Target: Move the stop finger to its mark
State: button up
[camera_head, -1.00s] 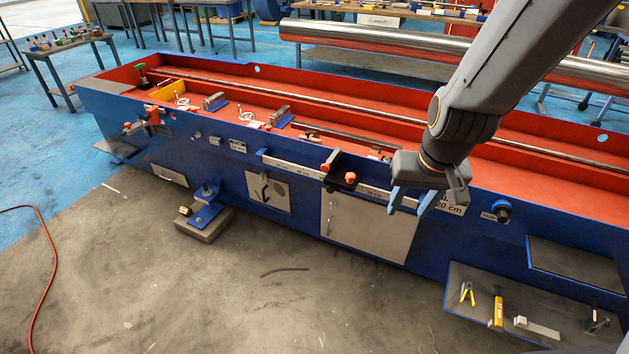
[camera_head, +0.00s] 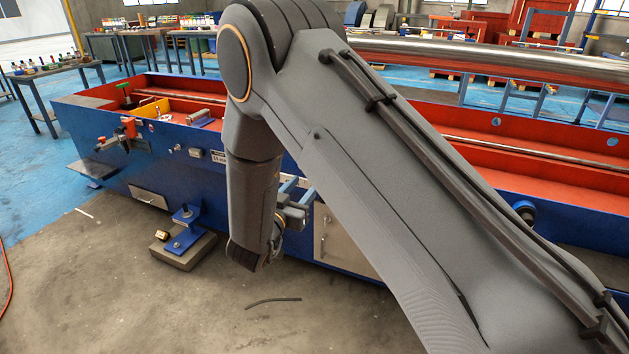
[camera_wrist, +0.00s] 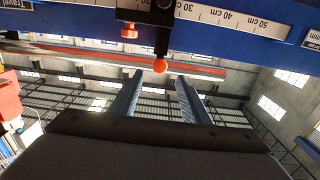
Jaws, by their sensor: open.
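In the head view my gripper (camera_head: 297,190) is partly visible at the bench front; my arm hides the stop finger and most of the scale.
The blue and red bench (camera_head: 95,135) runs across the head view. A bracket on a block (camera_head: 185,240) stands on the floor before it. A clamp with orange knobs (camera_head: 128,130) is at the bench's left end. A partly cut-off label plate (camera_wrist: 312,38) shows in the wrist view.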

jog(key=x, duration=0.7)
jog(key=shift+w, duration=0.2)
jog(key=shift+d, duration=0.1)
jog(key=shift+c, duration=0.2)
grip_shut()
